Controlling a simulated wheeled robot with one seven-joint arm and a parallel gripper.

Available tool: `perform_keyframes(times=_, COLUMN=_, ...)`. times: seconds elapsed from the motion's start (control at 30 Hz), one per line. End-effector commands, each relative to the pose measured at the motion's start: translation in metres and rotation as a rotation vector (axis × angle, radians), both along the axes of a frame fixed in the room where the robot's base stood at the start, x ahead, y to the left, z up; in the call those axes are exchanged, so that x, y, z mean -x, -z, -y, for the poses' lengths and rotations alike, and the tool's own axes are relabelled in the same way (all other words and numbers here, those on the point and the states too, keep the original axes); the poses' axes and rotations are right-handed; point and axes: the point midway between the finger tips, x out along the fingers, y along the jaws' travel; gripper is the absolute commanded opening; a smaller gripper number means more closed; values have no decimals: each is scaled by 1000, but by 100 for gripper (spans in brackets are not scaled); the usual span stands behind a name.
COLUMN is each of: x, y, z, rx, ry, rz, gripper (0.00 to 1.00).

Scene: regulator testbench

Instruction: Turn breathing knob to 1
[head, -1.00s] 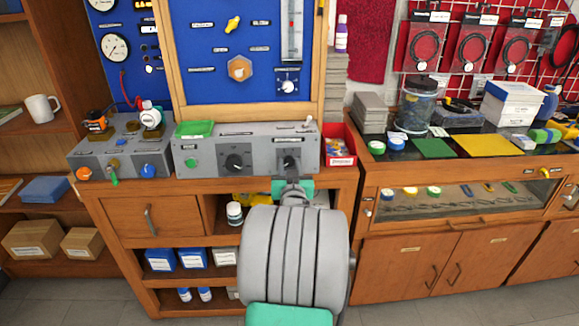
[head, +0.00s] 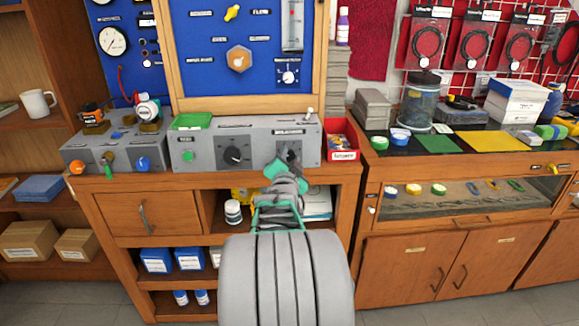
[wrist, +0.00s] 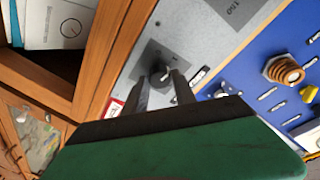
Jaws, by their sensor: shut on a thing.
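A grey control box (head: 207,152) stands on the wooden bench. It carries a dark knob (head: 233,156) in the middle and a second dark knob (wrist: 160,71) at the right, on a darker square plate. In the head view my gripper (head: 289,160) covers most of the right knob. In the wrist view my gripper (wrist: 161,82) has its two dark fingers on either side of this right knob, shut on it. The gripper is rolled at a slant to the box. The labels and the knob's pointer are too small or hidden to read.
A red bin (head: 341,140) stands close on the right. The blue panel (head: 213,70) rises behind. An open shelf lies below.

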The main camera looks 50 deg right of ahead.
Motion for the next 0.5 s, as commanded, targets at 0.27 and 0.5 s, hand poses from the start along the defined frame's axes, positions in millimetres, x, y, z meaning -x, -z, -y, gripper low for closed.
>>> perform_keyframes(times=0.27, x=0, y=1, z=0, rx=-48, ry=15, rz=52, gripper=0)
perform_keyframes(times=0.5, x=0, y=0, z=0, rx=-55, ry=16, rz=59, gripper=0)
